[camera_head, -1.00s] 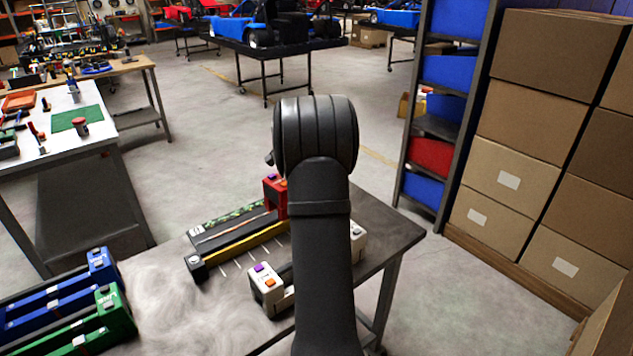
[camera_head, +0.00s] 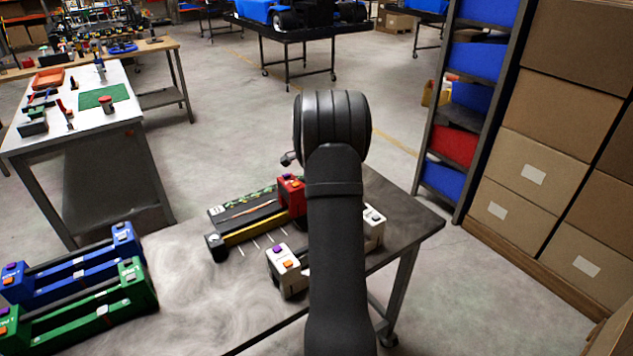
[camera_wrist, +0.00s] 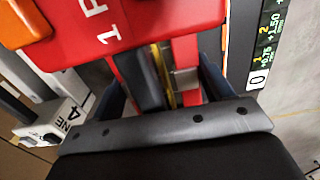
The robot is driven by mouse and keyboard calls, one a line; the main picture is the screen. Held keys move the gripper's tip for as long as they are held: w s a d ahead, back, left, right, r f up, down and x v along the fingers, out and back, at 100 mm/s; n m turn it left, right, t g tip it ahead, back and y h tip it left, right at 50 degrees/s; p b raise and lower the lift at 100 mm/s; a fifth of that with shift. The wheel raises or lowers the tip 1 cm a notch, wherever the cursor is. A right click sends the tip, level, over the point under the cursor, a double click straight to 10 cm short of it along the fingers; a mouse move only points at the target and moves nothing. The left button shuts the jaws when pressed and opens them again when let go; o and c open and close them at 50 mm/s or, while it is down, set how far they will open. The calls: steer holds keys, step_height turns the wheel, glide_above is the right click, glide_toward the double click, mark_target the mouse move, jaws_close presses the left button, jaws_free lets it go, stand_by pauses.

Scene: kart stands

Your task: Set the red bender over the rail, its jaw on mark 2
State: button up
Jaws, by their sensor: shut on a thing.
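The red bender (camera_head: 291,194) is at the far right end of the dark rail station in the head view, partly hidden behind my arm. In the wrist view its red end block (camera_wrist: 130,25) carries a "1" and an orange button. My gripper (camera_wrist: 160,88) is shut on the bender's dark middle bar. The yellow rail (camera_head: 250,232) runs along the station; a thin yellow strip also shows past the bar in the wrist view. White mark lines (camera_head: 262,243) lie beside the rail. The jaw and its relation to mark 2 are hidden.
A white bender (camera_head: 284,262) stands in front of the rail, partly behind my arm. Blue (camera_head: 80,262) and green (camera_head: 85,295) benders lie at the left. A black scale panel (camera_wrist: 268,40) is right of the red bender in the wrist view. A shelf and boxes stand right.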

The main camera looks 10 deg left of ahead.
steer(key=shift+f, duration=1.75)
steer(key=o, duration=2)
steer(key=shift+f, duration=0.15)
step_height(320, 180, up, 18)
steer(key=shift+f, duration=0.2)
